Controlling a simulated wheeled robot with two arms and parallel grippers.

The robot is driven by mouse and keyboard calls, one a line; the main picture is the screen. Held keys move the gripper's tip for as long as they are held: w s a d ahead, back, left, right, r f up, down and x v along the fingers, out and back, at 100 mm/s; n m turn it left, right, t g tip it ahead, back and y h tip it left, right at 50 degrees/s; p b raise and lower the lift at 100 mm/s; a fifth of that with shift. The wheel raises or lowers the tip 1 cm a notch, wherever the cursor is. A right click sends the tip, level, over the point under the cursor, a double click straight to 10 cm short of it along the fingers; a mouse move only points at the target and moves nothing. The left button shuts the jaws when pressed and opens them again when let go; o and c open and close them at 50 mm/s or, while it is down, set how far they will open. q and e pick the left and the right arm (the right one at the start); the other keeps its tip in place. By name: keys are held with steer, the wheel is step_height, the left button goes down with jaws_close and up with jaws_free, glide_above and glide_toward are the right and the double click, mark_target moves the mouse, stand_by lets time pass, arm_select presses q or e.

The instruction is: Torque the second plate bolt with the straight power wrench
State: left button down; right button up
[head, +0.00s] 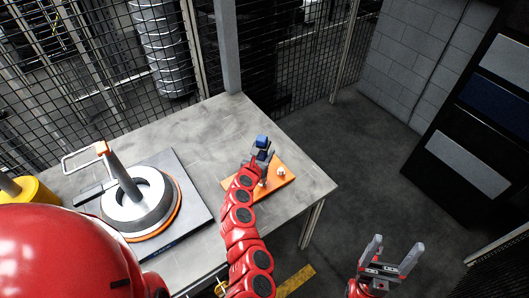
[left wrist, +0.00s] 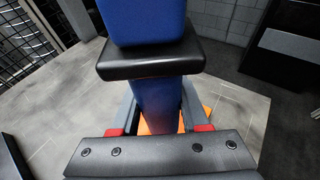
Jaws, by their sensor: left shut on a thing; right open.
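The straight power wrench (head: 262,141) is blue and stands roughly upright over the orange plate (head: 286,183) at the table's right end. My left gripper (head: 263,156) is shut on it. In the left wrist view, the wrench's blue body (left wrist: 143,22) with a black collar rises close to the camera between the grey fingers. A pale bolt (head: 281,171) shows on the plate right of the gripper. Another pale spot beside the arm may be a second bolt. The wrench's lower tip is hidden, so contact with a bolt cannot be told. My right gripper (head: 390,260) is open and empty, beyond the table's right edge.
The grey table (head: 205,125) is bare in its middle. A wheel-like ring assembly (head: 128,205) on a dark base, with a handled tool, stands at left. A yellow object (head: 30,190) is at the far left. Mesh fencing (head: 100,60) runs behind. Floor right of the table is open.

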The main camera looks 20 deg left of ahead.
arm_select(q)
steer(key=shift+f+b, duration=1.3)
steer(key=shift+f, duration=0.15)
stand_by(1.0)
steer(key=shift+s+f, duration=0.1)
steer(key=shift+f, duration=0.25)
stand_by(5.2)
